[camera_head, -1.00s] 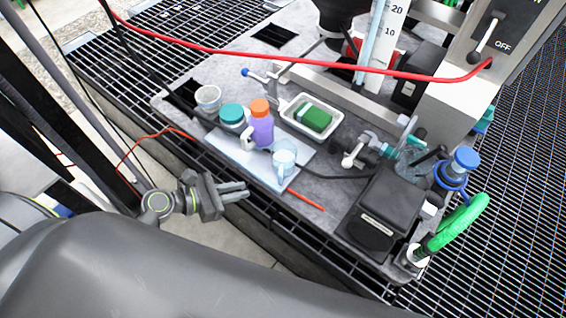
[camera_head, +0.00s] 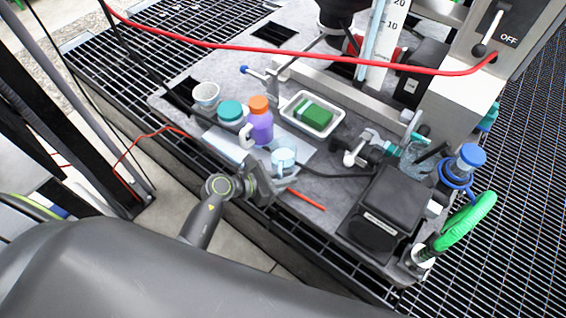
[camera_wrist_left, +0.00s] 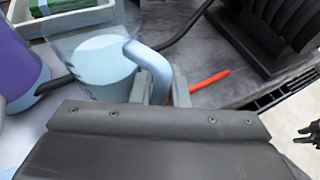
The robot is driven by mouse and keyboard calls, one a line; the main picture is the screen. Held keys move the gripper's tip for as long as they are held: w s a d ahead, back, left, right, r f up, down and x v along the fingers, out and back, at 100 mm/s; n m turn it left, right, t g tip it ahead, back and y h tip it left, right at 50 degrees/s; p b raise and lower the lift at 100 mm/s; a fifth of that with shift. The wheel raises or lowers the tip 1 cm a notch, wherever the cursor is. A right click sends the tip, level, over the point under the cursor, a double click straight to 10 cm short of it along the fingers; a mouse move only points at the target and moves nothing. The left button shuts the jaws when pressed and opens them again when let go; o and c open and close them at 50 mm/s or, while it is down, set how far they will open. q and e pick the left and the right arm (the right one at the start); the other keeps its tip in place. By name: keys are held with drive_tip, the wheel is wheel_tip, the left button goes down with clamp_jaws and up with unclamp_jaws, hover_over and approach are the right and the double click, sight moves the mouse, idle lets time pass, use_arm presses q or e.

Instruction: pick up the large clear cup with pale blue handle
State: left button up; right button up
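The large clear cup (camera_head: 284,156) stands at the front right of the pale tray on the bench, with pale blue in its lower part. Its pale blue handle (camera_wrist_left: 151,60) shows in the left wrist view and points toward my left gripper. My left gripper (camera_head: 270,181) is beside the cup on its near side. In the wrist view its two fingertips (camera_wrist_left: 161,86) are apart, one on each side of the handle's lower part. I cannot tell whether they touch the handle.
A purple bottle with orange cap (camera_head: 260,122) and a teal-lidded jar (camera_head: 231,114) stand left of the cup. A white dish with a green block (camera_head: 314,116) is behind. A red stick (camera_head: 307,199) lies right of the gripper. A black box (camera_head: 382,212) stands further right.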

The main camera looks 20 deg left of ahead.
use_arm(q)
drive_tip(key=shift+d, duration=0.1)
clamp_jaws()
drive_tip(key=shift+w+r, duration=0.1)
